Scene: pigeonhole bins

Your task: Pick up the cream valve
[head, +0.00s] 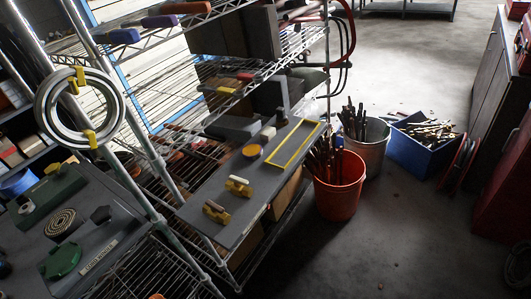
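A small yellow piece with a cream bar across its top, which looks like the cream valve (238,185), sits on a long grey board (232,212) on the wire shelf. A similar piece with a brown bar (215,211) sits nearer, to its lower left. Farther along the board are an orange-yellow disc (252,151), a small cream-white block (268,132) and an empty yellow rectangular frame (294,146).
A grey panel with a green knob (62,261) is at lower left. A red bucket (339,187), a grey bucket (366,145) and a blue crate (413,157) stand right.

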